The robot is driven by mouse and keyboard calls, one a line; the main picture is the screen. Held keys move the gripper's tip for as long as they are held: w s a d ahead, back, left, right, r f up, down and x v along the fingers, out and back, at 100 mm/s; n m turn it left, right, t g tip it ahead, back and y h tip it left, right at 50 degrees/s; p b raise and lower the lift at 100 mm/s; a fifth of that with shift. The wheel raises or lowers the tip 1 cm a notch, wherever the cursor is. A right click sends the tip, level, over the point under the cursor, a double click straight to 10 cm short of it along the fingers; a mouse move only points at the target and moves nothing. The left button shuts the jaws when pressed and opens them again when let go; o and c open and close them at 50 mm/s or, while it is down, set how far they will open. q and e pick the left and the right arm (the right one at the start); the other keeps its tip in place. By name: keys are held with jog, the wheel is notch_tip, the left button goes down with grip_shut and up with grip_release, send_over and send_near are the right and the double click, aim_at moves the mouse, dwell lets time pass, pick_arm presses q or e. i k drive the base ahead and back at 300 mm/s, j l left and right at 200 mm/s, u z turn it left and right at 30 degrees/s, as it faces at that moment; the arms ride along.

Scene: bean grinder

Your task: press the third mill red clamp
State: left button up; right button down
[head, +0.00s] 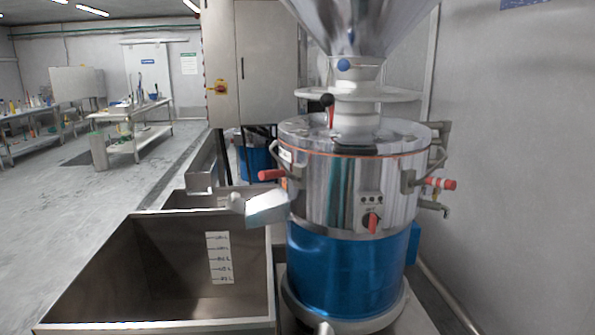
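A large mill (325,205) with a steel upper body and a blue lower body (345,270) stands right of centre in the head view. A red-handled clamp (271,174) sticks out at its left side. Another red-handled clamp (440,183) sticks out at its right side. A small red-tipped lever (330,101) with a black knob is near the hopper neck. I cannot tell which clamp counts as the third. Neither of my grippers is in view.
An open steel bin (150,325) with a volume scale (219,258) stands front left, under the mill's spout (262,207). A steel hopper (360,25) tops the mill. A grey cabinet (252,65) stands behind. A wall closes off the right; open floor (75,195) lies left.

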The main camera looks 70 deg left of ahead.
aim_at(270, 174)
jog(key=u, duration=2.4)
